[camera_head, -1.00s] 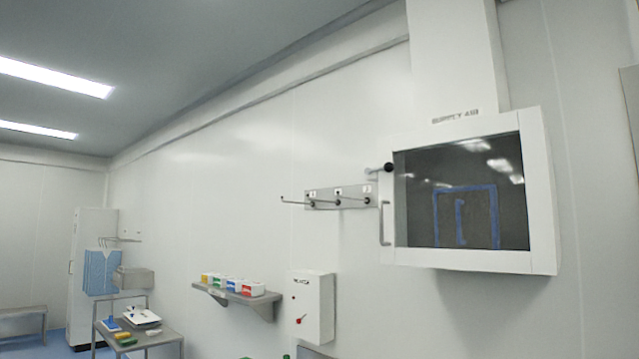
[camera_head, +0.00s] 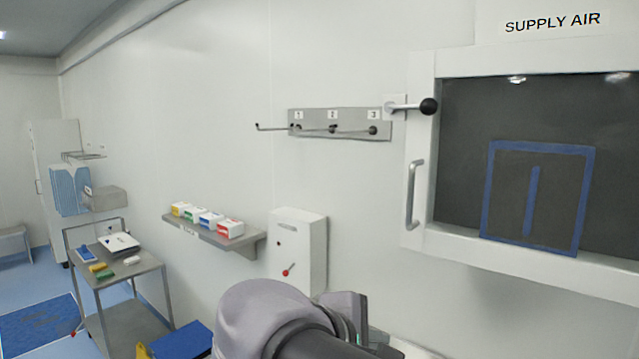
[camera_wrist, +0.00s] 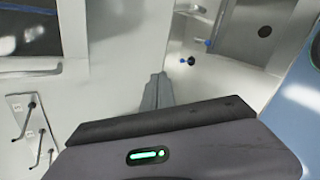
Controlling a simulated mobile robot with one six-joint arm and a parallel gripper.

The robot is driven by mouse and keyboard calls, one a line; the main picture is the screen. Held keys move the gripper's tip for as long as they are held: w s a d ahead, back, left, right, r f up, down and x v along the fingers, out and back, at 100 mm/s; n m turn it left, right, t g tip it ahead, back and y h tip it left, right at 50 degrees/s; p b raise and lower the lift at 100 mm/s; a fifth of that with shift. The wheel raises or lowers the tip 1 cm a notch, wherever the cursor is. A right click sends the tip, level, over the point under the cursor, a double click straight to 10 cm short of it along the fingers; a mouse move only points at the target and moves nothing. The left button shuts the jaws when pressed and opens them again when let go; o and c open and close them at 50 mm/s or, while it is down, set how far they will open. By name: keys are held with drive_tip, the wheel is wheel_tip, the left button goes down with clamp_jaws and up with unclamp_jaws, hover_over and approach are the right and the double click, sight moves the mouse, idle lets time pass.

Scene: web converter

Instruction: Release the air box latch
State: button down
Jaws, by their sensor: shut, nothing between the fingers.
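The white air box (camera_head: 453,62), under a SUPPLY AIR sign, fills the right of the head view and has a dark window. Its latch (camera_head: 428,106) is a lever with a black ball knob at the upper left of the door frame, lying roughly level. A metal pull handle (camera_head: 412,195) stands below it. In the wrist view my gripper (camera_wrist: 157,82) has its fingers together with nothing between them, apart from any surface as far as I can tell. A small dark knob (camera_wrist: 190,60) shows beyond the fingers; I cannot tell whether it is the latch.
A numbered hook rail (camera_head: 340,124) projects from the wall left of the latch; hooks also show in the wrist view (camera_wrist: 32,125). A white switch box (camera_head: 298,250), a shelf (camera_head: 210,236) with coloured boxes and a trolley (camera_head: 130,275) stand lower left.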

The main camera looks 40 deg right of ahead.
sight(410, 107)
drive_tip(key=w+d+r+n+h+p, duration=0.2)
drive_tip(key=w+r+n+h+p, duration=0.1)
drive_tip(key=r, duration=1)
drive_tip(key=w+d+r+n+t+h+p, duration=0.1)
drive_tip(key=w+r+n+h+p, duration=0.2)
drive_tip(key=r, duration=1)
drive_tip(key=shift+w+d+r+h+p, duration=0.4)
drive_tip(key=shift+w+h+p, duration=0.5)
drive_tip(key=shift+w+h, duration=0.25)
drive_tip(key=p+x, duration=0.2)
drive_tip(key=x, duration=0.8)
drive_tip(key=shift+r, duration=0.1)
drive_tip(key=s+r, duration=0.1)
drive_tip(key=r+p, duration=0.1)
drive_tip(key=r, duration=0.1)
drive_tip(key=shift+s+d, duration=0.4)
drive_tip(key=shift+s+r, duration=0.1)
drive_tip(key=shift+s, duration=0.1)
drive_tip(key=shift+w+d, duration=0.1)
drive_tip(key=shift+w, duration=0.1)
drive_tip(key=shift+s+p, duration=0.15)
drive_tip(key=shift+p, duration=0.15)
